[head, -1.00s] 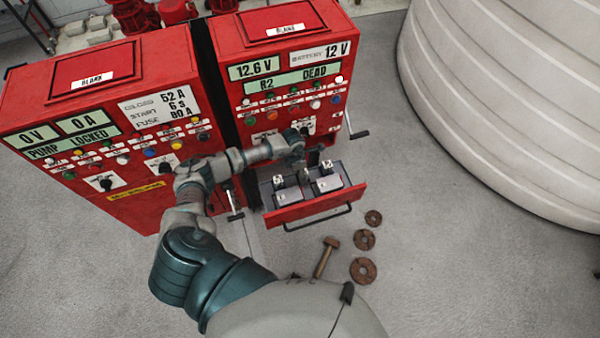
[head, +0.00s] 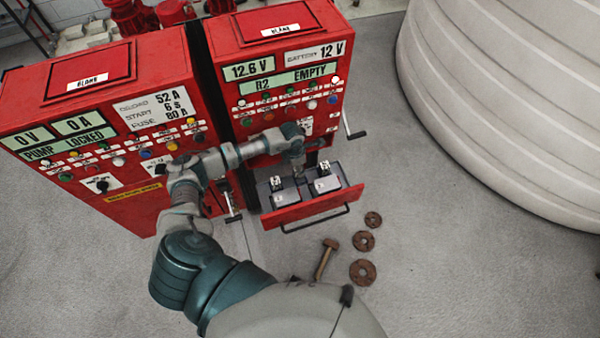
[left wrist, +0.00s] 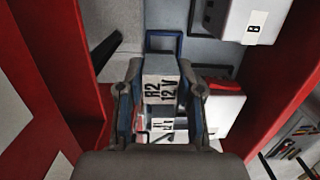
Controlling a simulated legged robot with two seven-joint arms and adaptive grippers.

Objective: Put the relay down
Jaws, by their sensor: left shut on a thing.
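My left gripper (head: 299,166) is at the back of the open red drawer (head: 305,208), in front of the right cabinet's face. In the left wrist view its two fingers (left wrist: 161,92) are shut on the sides of the relay (left wrist: 160,80), a grey block marked "R2 12V". In the head view the relay is too hidden by the gripper to make out. Two grey-white units, one left (head: 284,198) and one right (head: 324,185), stand in the drawer. My right gripper is not in view.
The right cabinet's status screen (head: 290,79) reads "R2 EMPTY". A crank handle (head: 352,126) juts out on its right, and a lever (head: 231,204) hangs left of the drawer.

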